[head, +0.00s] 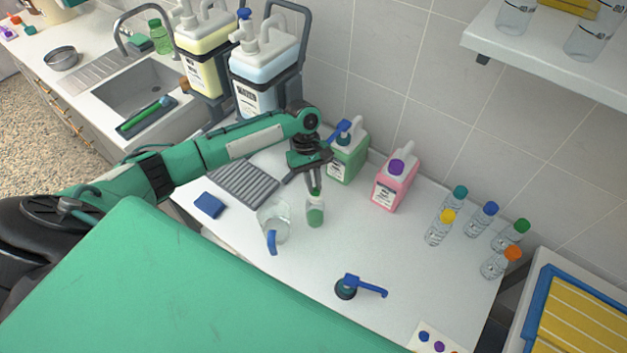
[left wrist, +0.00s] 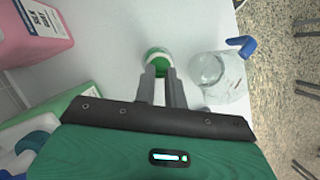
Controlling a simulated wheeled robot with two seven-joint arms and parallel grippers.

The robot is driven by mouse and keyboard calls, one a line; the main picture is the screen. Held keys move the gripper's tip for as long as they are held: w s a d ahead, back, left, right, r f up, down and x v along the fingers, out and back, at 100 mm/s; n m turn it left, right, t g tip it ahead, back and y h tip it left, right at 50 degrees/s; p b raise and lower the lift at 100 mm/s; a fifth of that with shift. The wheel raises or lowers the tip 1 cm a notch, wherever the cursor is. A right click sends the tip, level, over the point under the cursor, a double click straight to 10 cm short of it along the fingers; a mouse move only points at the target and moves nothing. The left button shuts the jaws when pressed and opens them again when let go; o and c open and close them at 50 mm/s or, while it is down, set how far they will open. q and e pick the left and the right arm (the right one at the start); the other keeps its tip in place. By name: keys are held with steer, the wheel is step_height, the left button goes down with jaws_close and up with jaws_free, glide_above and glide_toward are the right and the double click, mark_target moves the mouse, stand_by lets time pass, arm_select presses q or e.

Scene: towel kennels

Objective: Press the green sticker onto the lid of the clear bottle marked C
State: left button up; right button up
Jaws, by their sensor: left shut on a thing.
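My left gripper (head: 315,190) points down over the white counter, its fingers closed on the top of a small clear container with green in it (head: 316,215). In the left wrist view the container's green round part (left wrist: 157,58) shows beyond the fingertips. Clear bottles stand at the right of the counter, with teal (head: 459,194), yellow (head: 447,216), blue (head: 490,209), green (head: 521,227) and orange (head: 512,254) lids. Their marks are too small to read, so I cannot tell which is C. A card with coloured dots (head: 425,337) is partly visible at the bottom; no green sticker shows clearly. My right gripper is out of view.
A clear jug (head: 273,222) with a blue handle stands just left of the held container. Green (head: 347,160) and pink (head: 395,185) canisters stand at the wall. A blue-handled pump top (head: 360,287) lies in front. The counter's middle right is clear.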

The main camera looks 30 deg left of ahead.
arm_select(q)
steer(key=shift+f, duration=0.3)
steer(key=shift+f, duration=0.3)
stand_by(0.4)
stand_by(0.3)
steer(key=o, duration=1.3)
steer(key=shift+r, duration=0.1)
step_height(320, 180, up, 5)
steer(key=p, duration=0.6)
